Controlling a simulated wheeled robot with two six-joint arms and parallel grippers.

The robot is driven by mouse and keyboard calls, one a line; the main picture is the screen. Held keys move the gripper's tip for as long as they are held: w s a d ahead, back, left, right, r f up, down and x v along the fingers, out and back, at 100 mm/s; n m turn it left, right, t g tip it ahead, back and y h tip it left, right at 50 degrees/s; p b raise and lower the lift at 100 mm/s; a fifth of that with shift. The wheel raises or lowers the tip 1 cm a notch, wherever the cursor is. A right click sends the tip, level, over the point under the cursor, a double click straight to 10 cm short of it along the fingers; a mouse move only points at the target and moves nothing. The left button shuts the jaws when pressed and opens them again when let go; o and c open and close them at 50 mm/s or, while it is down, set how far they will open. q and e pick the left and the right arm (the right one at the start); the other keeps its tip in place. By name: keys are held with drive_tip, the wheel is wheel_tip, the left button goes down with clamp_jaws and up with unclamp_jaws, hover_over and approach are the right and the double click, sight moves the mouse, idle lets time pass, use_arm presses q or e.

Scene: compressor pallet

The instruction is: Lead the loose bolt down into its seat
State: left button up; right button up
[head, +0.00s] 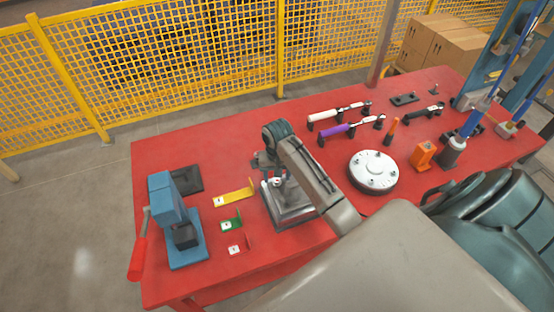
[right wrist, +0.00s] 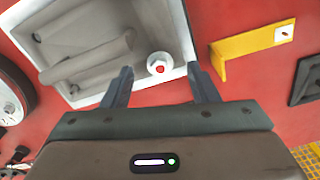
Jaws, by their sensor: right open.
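The loose bolt (right wrist: 160,64) shows in the right wrist view as a pale head with a red centre, at the near edge of a light grey metal housing (right wrist: 165,20). My right gripper (right wrist: 160,76) is open, with one finger on each side of the bolt head in the picture. I cannot tell whether the fingers touch it. In the head view the right gripper (head: 268,165) is over the grey housing (head: 297,216) on the red table. The bolt's shank and its seat are hidden. My left gripper is not in view.
A blue press (head: 165,215) with a red handle stands left on the red table (head: 290,120). Yellow (head: 235,196) and green (head: 231,225) brackets lie between it and the housing. A round silver flange (head: 373,172) and an orange block (head: 424,155) are to the right.

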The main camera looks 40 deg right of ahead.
wheel_tip(320, 180, up, 6)
drive_tip(key=shift+f+b, duration=0.25)
drive_tip(key=shift+b, duration=0.55)
wheel_tip(320, 180, up, 4)
drive_tip(key=shift+s+f+p, duration=0.1)
drive_tip(key=shift+p, duration=1.1)
